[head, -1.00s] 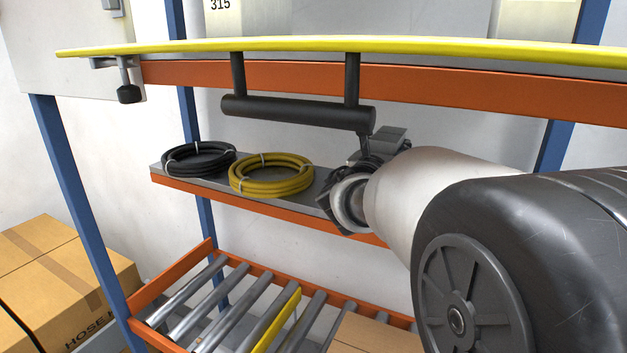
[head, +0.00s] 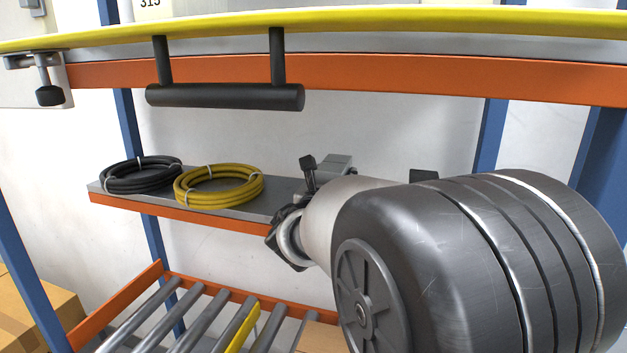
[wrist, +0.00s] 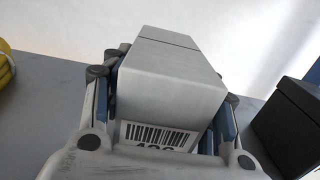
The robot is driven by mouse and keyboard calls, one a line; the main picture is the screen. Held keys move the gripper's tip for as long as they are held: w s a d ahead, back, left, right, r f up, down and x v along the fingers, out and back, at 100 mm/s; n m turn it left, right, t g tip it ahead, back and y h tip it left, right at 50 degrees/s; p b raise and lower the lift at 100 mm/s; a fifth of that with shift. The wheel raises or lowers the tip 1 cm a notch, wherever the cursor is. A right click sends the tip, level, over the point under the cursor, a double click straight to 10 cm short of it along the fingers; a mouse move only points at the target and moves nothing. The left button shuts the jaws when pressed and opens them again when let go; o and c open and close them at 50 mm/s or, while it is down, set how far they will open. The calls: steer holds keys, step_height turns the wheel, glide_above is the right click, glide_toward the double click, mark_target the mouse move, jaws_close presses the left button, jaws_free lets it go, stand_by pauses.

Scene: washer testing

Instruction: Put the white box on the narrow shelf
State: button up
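The white box (wrist: 172,82) stands between the fingers of my gripper (wrist: 168,90) in the wrist view, with a barcode label on its near side. The fingers press on both its sides. The grey narrow shelf (head: 228,212), with an orange front edge, runs behind my arm in the head view. Its grey top also shows behind the gripper in the wrist view (wrist: 50,105). I cannot tell whether the box touches the shelf.
A black hose coil (head: 142,174) and a yellow hose coil (head: 219,185) lie on the shelf's left part. A black box (wrist: 290,125) stands to the right of the gripper. An orange beam (head: 400,78) with a black handle bar (head: 225,96) is above; rollers (head: 195,318) are below.

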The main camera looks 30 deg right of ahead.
steer(key=shift+o, duration=1.2)
steer(key=shift+r, duration=0.1)
steer(key=shift+a+r, duration=0.15)
steer(key=p+v, duration=0.2)
steer(key=v, duration=1)
steer(key=s+f+m+g+y, duration=0.2)
steer(key=s+f+m+g, duration=0.25)
steer(key=s+m, duration=0.4)
steer(key=s+f+m+g+y, duration=0.1)
steer(key=s+f+m+g, duration=0.2)
steer(key=s+f+m, duration=0.35)
steer(key=s+a+f+m+y, duration=0.2)
steer(key=s+a+m+y, duration=0.2)
steer(key=a, duration=0.5)
steer(key=s+a+f+m+y, duration=0.2)
steer(key=s+a+m+y, duration=0.2)
steer(key=a+m+y, duration=0.2)
steer(key=a+m, duration=0.1)
steer(key=a, duration=0.1)
steer(key=shift+s+a, duration=0.4)
